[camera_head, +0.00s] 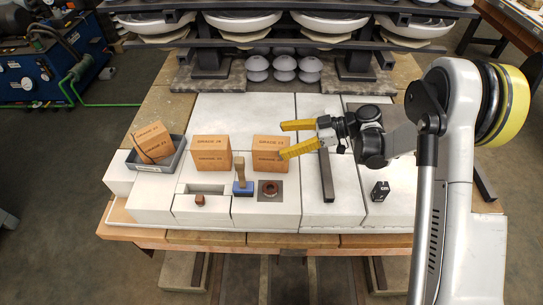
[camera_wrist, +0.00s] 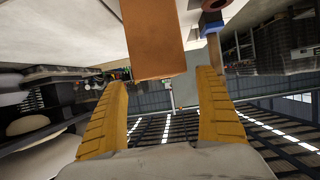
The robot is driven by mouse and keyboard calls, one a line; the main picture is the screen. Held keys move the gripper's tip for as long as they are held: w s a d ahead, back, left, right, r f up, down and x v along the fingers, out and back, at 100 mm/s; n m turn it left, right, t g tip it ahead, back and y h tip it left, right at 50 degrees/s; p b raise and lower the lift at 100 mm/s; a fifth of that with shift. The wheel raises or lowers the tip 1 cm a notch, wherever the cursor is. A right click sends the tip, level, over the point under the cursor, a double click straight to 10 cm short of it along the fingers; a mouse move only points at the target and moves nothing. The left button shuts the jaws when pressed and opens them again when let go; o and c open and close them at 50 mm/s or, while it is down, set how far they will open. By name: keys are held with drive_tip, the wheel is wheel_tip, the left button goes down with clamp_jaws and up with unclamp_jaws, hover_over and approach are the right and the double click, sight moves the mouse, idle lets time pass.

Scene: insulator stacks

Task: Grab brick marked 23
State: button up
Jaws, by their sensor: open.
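Three orange-brown bricks are in the head view. One brick (camera_head: 153,142) leans tilted in a grey tray; a middle brick (camera_head: 211,153) and a right brick (camera_head: 267,145) stand upright on the white blocks. Their faces carry dark print, too small to read surely as 23. My gripper (camera_head: 282,140) has yellow fingers spread open, pointing left at the right brick; the lower finger overlaps its right edge in the picture. In the wrist view a brick (camera_wrist: 152,38) shows between and beyond the open fingertips (camera_wrist: 163,78), with no clear contact.
The grey tray (camera_head: 143,167) stands at the left. A blue-based brush-like tool (camera_head: 243,188), a square plate with a brown ring (camera_head: 269,190) and a small brown block (camera_head: 200,200) lie in front. A dark bar (camera_head: 326,176) lies right; a shelf rack (camera_head: 290,42) with discs stands behind.

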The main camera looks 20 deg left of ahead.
sight(271, 146)
drive_tip(key=b+x, duration=0.1)
drive_tip(key=x, duration=0.1)
drive_tip(key=b+x, duration=0.1)
drive_tip(key=x, duration=0.1)
drive_tip(key=shift+s+a+f, duration=0.15)
drive_tip(key=shift+s+f, duration=0.05)
drive_tip(key=shift+f, duration=0.35)
drive_tip(key=c, duration=1.5)
drive_tip(key=shift+r, duration=0.1)
drive_tip(key=shift+r, duration=0.15)
